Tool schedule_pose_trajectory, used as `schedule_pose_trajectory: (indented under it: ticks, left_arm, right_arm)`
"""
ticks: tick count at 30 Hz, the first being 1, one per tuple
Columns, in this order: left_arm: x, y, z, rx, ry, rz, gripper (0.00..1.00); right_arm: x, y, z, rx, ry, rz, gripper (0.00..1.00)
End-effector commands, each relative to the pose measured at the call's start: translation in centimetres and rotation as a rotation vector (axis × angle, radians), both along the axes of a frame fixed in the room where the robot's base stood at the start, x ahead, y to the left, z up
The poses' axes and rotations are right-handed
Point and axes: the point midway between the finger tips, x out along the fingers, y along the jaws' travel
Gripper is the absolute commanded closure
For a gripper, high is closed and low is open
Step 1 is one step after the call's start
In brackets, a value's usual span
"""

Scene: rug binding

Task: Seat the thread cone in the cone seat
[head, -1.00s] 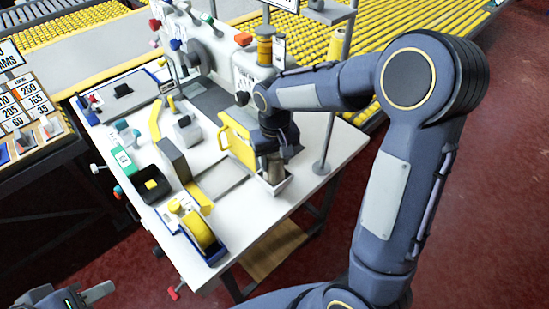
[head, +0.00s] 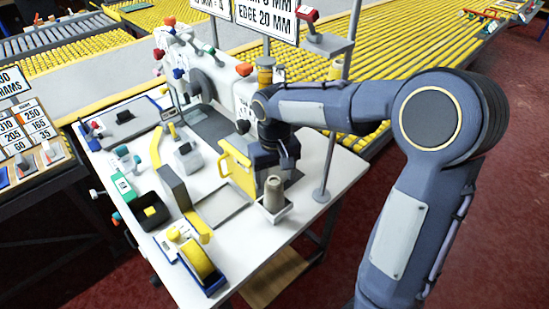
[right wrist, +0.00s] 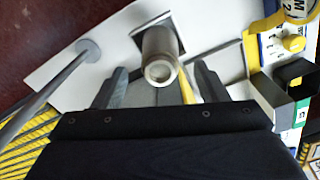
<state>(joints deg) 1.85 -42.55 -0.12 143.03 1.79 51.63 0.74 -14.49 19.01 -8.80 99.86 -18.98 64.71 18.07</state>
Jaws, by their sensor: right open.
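A grey-brown thread cone (head: 274,196) stands upright, narrow end up, in a small white square holder (head: 284,211) near the right front of the table. The holder looks like the cone seat, and the cone hides how deep it sits. My right gripper (head: 272,174) is open, just behind and above the cone. In the right wrist view the cone (right wrist: 158,50) shows its round hollow top between the two spread fingers, with visible gaps on both sides. My left gripper is not in view.
A yellow plate (head: 236,165) stands close left of my right gripper. A grey pole (head: 325,150) rises to the right. The sewing machine (head: 215,80) is behind.

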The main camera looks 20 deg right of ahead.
Motion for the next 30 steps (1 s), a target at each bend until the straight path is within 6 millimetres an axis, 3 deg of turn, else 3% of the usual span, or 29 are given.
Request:
schedule_pose_trajectory:
  ticks: [6,13,16,20,23,27,30]
  left_arm:
    - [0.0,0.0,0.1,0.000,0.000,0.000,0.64]
    - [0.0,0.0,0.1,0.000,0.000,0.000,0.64]
    - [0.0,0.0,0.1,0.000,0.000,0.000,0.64]
    - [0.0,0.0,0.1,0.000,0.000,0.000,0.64]
    - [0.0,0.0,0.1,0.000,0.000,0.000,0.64]
    - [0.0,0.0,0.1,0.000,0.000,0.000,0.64]
    - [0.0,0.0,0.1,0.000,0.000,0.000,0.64]
  right_arm:
    - [0.0,0.0,4.7,0.001,-0.004,0.001,0.33]
    - [-0.1,0.0,7.1,0.003,-0.003,0.001,0.33]
    - [-1.4,-0.6,7.6,0.034,-0.021,-0.005,0.33]
    - [-5.7,-1.6,8.2,0.131,-0.093,-0.016,0.33]
    - [-10.1,-1.9,8.1,0.218,-0.182,-0.029,0.33]
    - [-15.6,-1.2,7.0,0.302,-0.317,-0.050,0.33]
    - [-18.2,-0.4,5.8,0.333,-0.395,-0.069,0.33]
